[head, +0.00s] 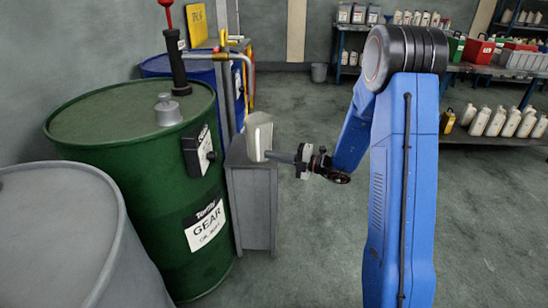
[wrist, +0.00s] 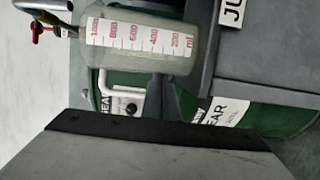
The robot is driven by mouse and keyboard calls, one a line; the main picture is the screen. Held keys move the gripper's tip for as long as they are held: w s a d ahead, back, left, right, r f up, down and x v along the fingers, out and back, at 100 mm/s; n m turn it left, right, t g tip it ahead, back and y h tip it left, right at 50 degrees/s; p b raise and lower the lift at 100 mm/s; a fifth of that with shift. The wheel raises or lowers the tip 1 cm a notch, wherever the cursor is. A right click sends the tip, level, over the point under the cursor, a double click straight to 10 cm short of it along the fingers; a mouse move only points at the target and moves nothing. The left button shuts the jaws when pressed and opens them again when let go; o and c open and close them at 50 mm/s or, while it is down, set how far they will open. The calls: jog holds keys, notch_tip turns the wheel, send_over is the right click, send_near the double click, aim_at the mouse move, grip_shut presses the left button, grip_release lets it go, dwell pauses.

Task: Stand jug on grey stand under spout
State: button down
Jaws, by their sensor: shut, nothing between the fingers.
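The clear jug (head: 259,132) stands upright on the grey stand (head: 252,205), beside the green drum. In the wrist view, turned on its side, the jug (wrist: 150,42) shows a red measuring scale, and its base meets the stand (wrist: 262,70). The grey spout pipe (head: 243,58) curves down above the jug; its end with a red tap shows at the wrist view's upper left (wrist: 45,10). My gripper (head: 270,155) is shut and empty, its tips close to the jug's lower right side. I cannot tell whether they touch. A finger fills the lower wrist view.
A green drum (head: 135,125) with a hand pump (head: 176,65) stands left of the stand, a grey drum (head: 60,245) nearer, and a blue drum (head: 165,66) behind. Shelves with bottles (head: 500,122) line the back right. The floor (head: 310,240) right of the stand is clear.

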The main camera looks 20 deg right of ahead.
aim_at(265, 146)
jog(key=w, duration=0.2)
jog(key=w+a, duration=0.1)
jog(key=w, duration=0.4)
jog(key=shift+w+a, duration=0.15)
